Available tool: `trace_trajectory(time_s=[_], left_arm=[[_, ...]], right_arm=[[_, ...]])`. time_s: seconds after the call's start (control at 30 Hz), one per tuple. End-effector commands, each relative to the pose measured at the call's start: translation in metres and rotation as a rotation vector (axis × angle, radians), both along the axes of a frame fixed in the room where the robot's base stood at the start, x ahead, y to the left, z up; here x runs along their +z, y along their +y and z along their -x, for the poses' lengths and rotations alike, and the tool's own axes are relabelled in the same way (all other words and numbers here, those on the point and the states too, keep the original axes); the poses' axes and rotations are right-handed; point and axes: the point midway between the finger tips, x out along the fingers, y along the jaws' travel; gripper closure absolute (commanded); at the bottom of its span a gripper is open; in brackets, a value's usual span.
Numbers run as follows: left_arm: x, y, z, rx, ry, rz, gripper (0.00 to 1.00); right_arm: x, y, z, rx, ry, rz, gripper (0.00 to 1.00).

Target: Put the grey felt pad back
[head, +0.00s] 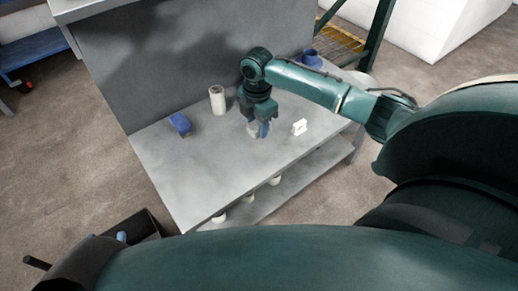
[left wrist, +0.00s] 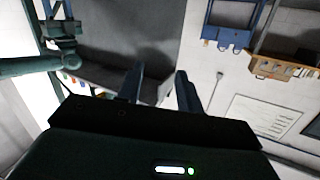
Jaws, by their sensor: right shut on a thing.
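My right gripper (head: 258,130) points down at the grey bench (head: 235,160) and is shut on a small light-grey piece (head: 253,131), which looks like the felt pad. The fingers hide part of it, and I cannot tell whether it touches the bench top. My left gripper shows in the left wrist view (left wrist: 160,75) with its two fingers apart and nothing between them. In the head view only a small blue part of it appears at the lower left, away from the bench.
On the bench stand a white cylinder (head: 217,99), a blue object (head: 180,123), a white block (head: 299,126) and a blue round item (head: 311,58). Several pale cylinders (head: 247,196) stand on the lower shelf. A grey back panel (head: 150,60) rises behind. The front bench top is clear.

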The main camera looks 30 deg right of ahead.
Motion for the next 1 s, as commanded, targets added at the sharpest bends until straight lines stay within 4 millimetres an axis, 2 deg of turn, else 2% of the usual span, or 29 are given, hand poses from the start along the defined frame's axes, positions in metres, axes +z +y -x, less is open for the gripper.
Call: trace_trajectory(time_s=[0.23, 0.47, 0.6, 0.7, 0.93, 0.97, 1.0], left_arm=[[-0.004, -0.005, -0.001, -0.023, -0.110, 0.005, 0.64], [-0.002, -0.009, 0.000, -0.043, -0.184, 0.012, 0.64], [-0.002, -0.013, 0.002, -0.063, -0.243, 0.018, 0.64], [0.000, -0.015, 0.003, -0.074, -0.272, 0.025, 0.64], [0.002, -0.016, 0.004, -0.076, -0.280, 0.025, 0.64], [0.002, -0.016, 0.004, -0.076, -0.280, 0.025, 0.64], [0.002, -0.016, 0.004, -0.076, -0.279, 0.026, 0.64]], right_arm=[[-0.045, 0.000, 0.002, -0.023, -0.003, -0.008, 0.81], [-0.068, 0.000, 0.001, -0.020, -0.004, -0.006, 0.81], [-0.090, 0.000, 0.002, -0.019, -0.003, -0.006, 0.81], [-0.098, 0.000, 0.001, -0.019, -0.005, -0.006, 0.81], [-0.098, 0.000, 0.001, -0.019, -0.005, -0.005, 0.81], [-0.098, 0.000, 0.002, -0.018, -0.005, -0.005, 0.57], [-0.098, 0.000, 0.002, -0.018, -0.004, -0.005, 0.54]])
